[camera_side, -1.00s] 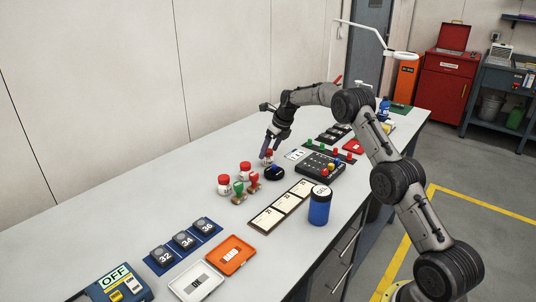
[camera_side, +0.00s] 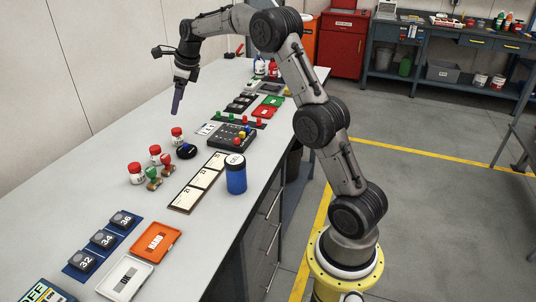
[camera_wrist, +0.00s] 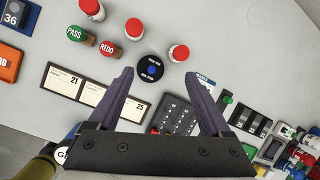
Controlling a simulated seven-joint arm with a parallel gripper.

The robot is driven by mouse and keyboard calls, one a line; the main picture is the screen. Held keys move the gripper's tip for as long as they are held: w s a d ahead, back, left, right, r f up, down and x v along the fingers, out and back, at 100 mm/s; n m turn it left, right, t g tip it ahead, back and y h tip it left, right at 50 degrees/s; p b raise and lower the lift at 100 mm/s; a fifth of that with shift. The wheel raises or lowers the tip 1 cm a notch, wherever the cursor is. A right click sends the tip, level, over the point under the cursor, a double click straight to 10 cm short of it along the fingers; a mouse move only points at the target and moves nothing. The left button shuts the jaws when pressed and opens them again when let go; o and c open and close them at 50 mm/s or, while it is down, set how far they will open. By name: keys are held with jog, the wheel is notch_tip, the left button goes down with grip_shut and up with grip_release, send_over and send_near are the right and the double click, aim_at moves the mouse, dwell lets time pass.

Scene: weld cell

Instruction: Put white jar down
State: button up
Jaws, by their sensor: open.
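Three white jars with red lids stand upright on the grey bench. In the side view the farthest jar (camera_side: 177,139) stands alone beside a dark round pad (camera_side: 187,151). The middle jar (camera_side: 155,159) and the nearest jar (camera_side: 136,178) stand close to the stamps. In the wrist view these jars show as one right of the pad (camera_wrist: 179,54), one at the top (camera_wrist: 135,30) and one at the top left (camera_wrist: 92,10). My gripper (camera_side: 176,112) is above the farthest jar, apart from it. Its purple fingers (camera_wrist: 160,74) are spread and empty in the wrist view.
A green and a red stamp (camera_side: 152,178) stand by the jars. A numbered card strip (camera_side: 198,182), a blue canister (camera_side: 235,178) and a dark control box (camera_side: 231,136) lie to the right. The bench's left side (camera_side: 70,190) is bare.

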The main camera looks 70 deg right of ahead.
jog(key=s+a+r+n, duration=0.5)
jog(key=s+a+n, duration=0.3)
jog(key=s, duration=0.2)
jog(key=s+a+r+n, duration=0.4)
jog(key=s+a+n, duration=0.4)
jog(key=s, duration=0.1)
jog(key=s+a+f+n, duration=0.2)
jog(key=s+f+n, duration=0.1)
jog(key=s+n, duration=0.4)
jog(key=s+a+f+n+t, duration=0.1)
jog(key=s+a+f+n, duration=0.2)
jog(key=s+n, duration=0.5)
jog(key=s+f, duration=0.1)
jog(key=s, duration=0.4)
jog(key=shift+a, duration=0.35)
dwell(3.8)
